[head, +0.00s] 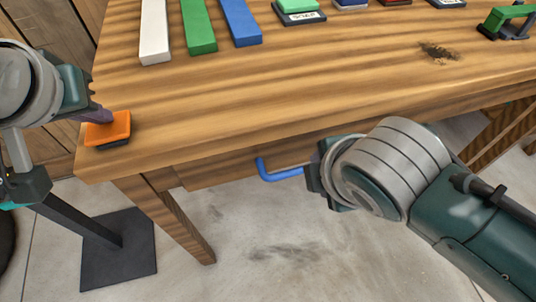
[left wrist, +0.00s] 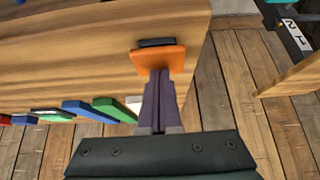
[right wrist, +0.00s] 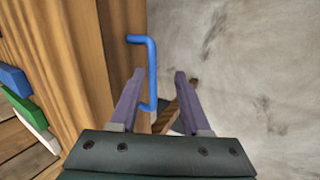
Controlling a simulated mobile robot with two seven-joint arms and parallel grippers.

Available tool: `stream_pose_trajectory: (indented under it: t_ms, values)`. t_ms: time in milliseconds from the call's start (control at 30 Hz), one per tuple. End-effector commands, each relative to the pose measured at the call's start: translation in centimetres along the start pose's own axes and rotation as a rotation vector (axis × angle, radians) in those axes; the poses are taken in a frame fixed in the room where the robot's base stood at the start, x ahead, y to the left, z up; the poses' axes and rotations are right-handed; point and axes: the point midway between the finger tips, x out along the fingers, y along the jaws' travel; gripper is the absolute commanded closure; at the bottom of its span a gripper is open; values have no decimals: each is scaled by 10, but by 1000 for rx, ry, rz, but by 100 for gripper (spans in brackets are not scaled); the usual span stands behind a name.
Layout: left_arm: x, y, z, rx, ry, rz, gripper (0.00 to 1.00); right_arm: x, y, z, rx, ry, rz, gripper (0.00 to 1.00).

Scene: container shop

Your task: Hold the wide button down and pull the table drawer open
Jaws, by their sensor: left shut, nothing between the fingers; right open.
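The wide orange button (head: 108,130) sits on a dark base at the table's near left corner. My left gripper (head: 104,116) is shut and empty, its fingertips against the button top; the left wrist view also shows them at the button (left wrist: 160,60). How far the button is pressed is unclear. The blue drawer handle (head: 275,173) sticks out below the table's front edge, on the drawer front (head: 225,170). My right gripper (right wrist: 159,75) is open; in its wrist view the handle bar (right wrist: 152,65) appears between the fingers, nearer the left one. Its fingertips are hidden in the head view.
White (head: 155,30), green (head: 198,28) and blue (head: 240,22) bars lie on the wooden table (head: 330,75), with several small labelled blocks farther back. A table leg (head: 170,215) stands below the left corner. Concrete floor in front is open.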

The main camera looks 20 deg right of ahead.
Motion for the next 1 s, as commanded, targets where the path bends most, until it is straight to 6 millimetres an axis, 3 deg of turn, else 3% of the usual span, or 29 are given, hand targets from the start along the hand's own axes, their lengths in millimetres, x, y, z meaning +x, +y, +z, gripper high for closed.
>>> stream_pose_trajectory:
  t_ms: [33,200,400,500,667,1000]
  values:
    - [1,-1,2,0,-6,-2,100,-8,17,-2,2,1,-30,53]
    - [1,-1,2,0,-6,-2,100,-42,42,-11,-38,24,-179,53]
    - [1,-1,2,0,-5,-2,100,-73,56,-16,-88,74,-289,53]
    - [1,-1,2,0,-5,-2,100,-77,56,-17,-100,84,-312,53]
    - [1,-1,2,0,-5,-2,100,-60,50,-18,-96,89,-319,53]
    - [1,-1,2,0,-6,-2,100,-2,31,-23,-94,88,-318,53]
